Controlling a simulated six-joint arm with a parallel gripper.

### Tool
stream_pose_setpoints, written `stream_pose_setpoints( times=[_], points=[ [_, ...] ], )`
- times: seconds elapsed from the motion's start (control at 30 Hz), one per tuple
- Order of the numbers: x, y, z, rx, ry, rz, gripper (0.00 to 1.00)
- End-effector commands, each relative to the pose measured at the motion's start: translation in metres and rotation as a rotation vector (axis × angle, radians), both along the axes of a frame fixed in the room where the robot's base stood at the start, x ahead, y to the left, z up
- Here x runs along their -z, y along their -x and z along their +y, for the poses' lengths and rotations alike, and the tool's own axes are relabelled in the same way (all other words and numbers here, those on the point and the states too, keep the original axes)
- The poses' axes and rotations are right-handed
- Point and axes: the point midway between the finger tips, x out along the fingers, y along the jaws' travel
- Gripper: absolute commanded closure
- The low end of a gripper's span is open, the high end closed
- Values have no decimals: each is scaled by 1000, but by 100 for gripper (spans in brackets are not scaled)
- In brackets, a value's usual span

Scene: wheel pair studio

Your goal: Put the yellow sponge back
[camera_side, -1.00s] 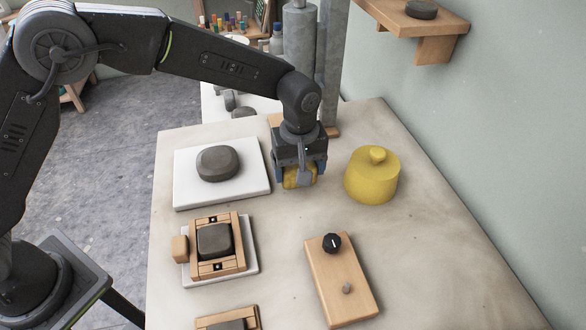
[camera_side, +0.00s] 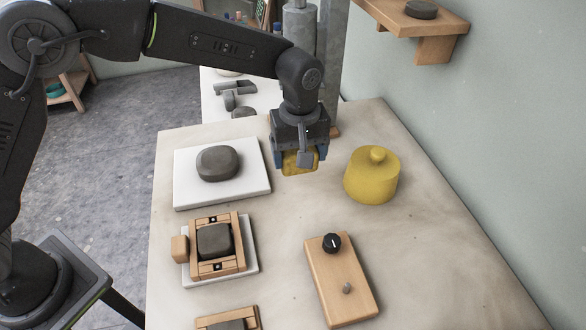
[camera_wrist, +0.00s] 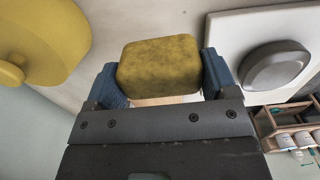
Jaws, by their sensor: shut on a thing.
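The yellow sponge (camera_side: 297,163) is a rounded yellow block with darker mottling. My gripper (camera_side: 300,160) is shut on it, one blue finger on each side, at the back of the table between the white board and the yellow lidded pot. In the wrist view the sponge (camera_wrist: 160,65) sits between the blue fingers of my gripper (camera_wrist: 160,78), and a pale wooden surface shows just beyond its lower edge. In the side view the sponge appears raised above the table; its exact height I cannot tell.
The yellow lidded pot (camera_side: 371,178) stands right of my gripper. A white board (camera_side: 195,200) with a dark rounded block (camera_side: 218,162) lies left. A wooden fixture (camera_side: 207,267) and a wooden panel with a black knob (camera_side: 333,275) lie in front. The table's middle is clear.

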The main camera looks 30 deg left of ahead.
Motion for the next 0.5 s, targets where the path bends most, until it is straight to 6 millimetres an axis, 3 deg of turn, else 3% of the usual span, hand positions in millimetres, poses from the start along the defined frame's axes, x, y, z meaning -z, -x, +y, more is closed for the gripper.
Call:
stream_pose_setpoints(
  times=[0.17, 0.5],
  points=[
    [-11, 4, 8, -2, 1, -3, 48],
    [-58, 40, 55, -2, 2, -2, 48]
  ],
)
